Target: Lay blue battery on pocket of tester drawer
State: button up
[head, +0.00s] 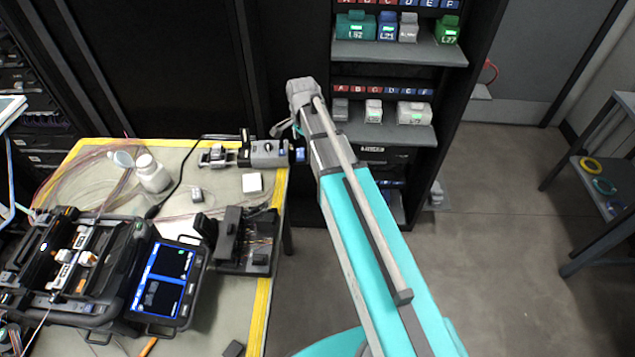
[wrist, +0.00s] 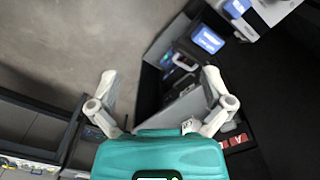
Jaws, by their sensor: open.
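My gripper (wrist: 160,75) is open and empty, its two pale fingers spread wide in the wrist view. A grey device (head: 265,152), apparently the tester, sits at the table's back right corner. A small blue block (head: 298,154) is at its right end, past the table edge; it also seems to show in the wrist view (wrist: 237,6), apart from the fingers. I cannot tell how it sits in the drawer pocket. Another blue battery (head: 387,26) stands on the upper shelf.
The rack's upper shelf (head: 400,53) also holds a teal, a grey and a green battery; the lower shelf (head: 385,131) holds pale ones. The splicer (head: 75,260), a white bottle (head: 152,173) and loose fibres crowd the table. Open floor (head: 500,220) lies at right.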

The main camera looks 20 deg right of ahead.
jog(key=s+n, duration=1.3)
jog(key=s, duration=0.3)
jog(key=shift+s+a+n, duration=0.3)
jog(key=shift+s, duration=0.05)
